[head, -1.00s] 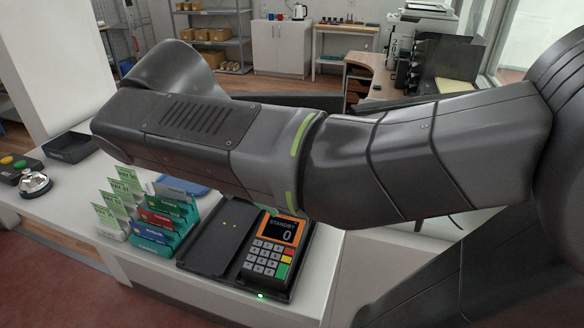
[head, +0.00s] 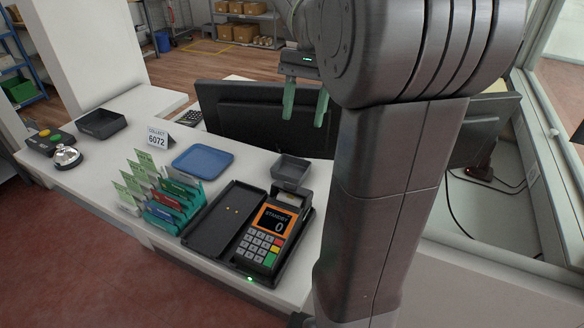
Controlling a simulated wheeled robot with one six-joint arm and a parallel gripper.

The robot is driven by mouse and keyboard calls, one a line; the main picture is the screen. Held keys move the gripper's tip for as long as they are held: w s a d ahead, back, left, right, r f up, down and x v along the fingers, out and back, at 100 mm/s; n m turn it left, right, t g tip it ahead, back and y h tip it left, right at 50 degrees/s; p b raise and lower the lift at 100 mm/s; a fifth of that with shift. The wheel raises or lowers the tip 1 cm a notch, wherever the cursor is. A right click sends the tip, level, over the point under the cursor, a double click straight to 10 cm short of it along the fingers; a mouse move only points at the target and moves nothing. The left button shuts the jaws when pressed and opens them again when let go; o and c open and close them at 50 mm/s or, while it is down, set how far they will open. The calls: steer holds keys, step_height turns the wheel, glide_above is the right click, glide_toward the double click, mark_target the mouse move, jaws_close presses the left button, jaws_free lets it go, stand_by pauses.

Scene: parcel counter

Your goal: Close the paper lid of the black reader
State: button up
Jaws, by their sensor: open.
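The black reader (head: 266,234) lies in the right part of a black base on the counter, its orange-framed screen showing STANDBY 0. At its far end is a small section with a pale patch (head: 287,196). Just behind it is a small grey, tray-like piece (head: 291,170); I cannot tell whether this is the raised paper lid or a separate tray. My gripper (head: 305,104) is open and empty, its two green fingers pointing down. In the picture it is above and beyond the reader, in front of a dark monitor, touching nothing that I can see.
The base's left bay (head: 222,222) is empty apart from small yellow spots. Left of it stands a green card rack (head: 172,204). A blue tray (head: 202,161), a COLLECT 6072 sign (head: 158,138), a bell (head: 66,157) and a black tray (head: 101,123) are farther left. Dark monitors (head: 262,118) stand behind.

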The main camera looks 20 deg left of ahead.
steer(key=b+x, duration=0.1)
steer(key=x, duration=1.2)
steer(key=shift+s+a+f, duration=0.1)
steer(key=shift+s+f, duration=0.05)
steer(key=shift+f, duration=0.15)
